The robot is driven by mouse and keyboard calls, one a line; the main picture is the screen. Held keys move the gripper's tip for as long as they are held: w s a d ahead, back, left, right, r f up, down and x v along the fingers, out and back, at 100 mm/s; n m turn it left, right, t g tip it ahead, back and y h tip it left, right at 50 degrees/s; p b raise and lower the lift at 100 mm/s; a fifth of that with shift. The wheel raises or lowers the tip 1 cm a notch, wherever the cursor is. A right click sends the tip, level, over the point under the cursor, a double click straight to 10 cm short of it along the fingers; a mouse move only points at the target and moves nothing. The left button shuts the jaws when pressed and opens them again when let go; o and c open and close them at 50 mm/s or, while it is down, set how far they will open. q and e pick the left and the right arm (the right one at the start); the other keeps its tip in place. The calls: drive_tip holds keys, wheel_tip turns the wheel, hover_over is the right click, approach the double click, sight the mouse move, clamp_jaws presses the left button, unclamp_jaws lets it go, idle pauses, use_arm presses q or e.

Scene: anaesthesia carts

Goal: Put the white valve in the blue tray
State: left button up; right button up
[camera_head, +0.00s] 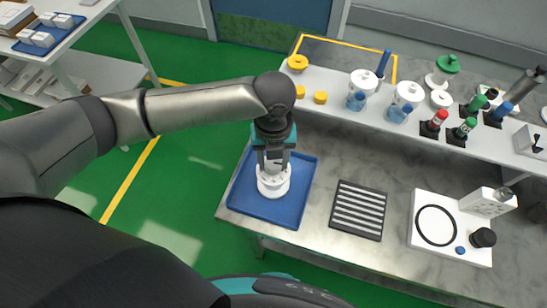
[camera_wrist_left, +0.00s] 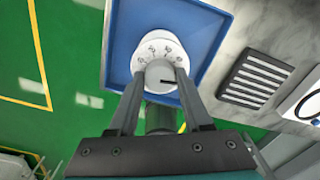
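The white valve (camera_head: 273,181) is a round white body with a knob on top and small dark marks on its face. It is upright over the blue tray (camera_head: 243,204), near the tray's middle; I cannot tell whether its underside touches the tray floor. My left gripper (camera_head: 274,163) comes down from above with its fingers on either side of the knob. In the left wrist view the valve (camera_wrist_left: 160,50) shows between the two fingertips (camera_wrist_left: 161,82), which look closed against the knob. The tray (camera_wrist_left: 205,28) lies beneath it. My right gripper is not in view.
A dark slotted mat (camera_head: 358,210) and a white device (camera_head: 425,238) lie right of the tray on the grey counter. A raised shelf behind holds white jars (camera_head: 408,95), yellow caps (camera_head: 320,97) and several coloured bottles. The counter's front edge is close to the tray.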

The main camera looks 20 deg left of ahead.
use_arm(q)
drive_tip(key=o, duration=0.3)
drive_tip(key=shift+o, duration=0.2)
wheel_tip(320, 180, up, 12)
drive_tip(key=p, duration=0.1)
drive_tip(key=shift+r, duration=0.2)
drive_tip(key=shift+f, duration=0.1)
idle(0.5)
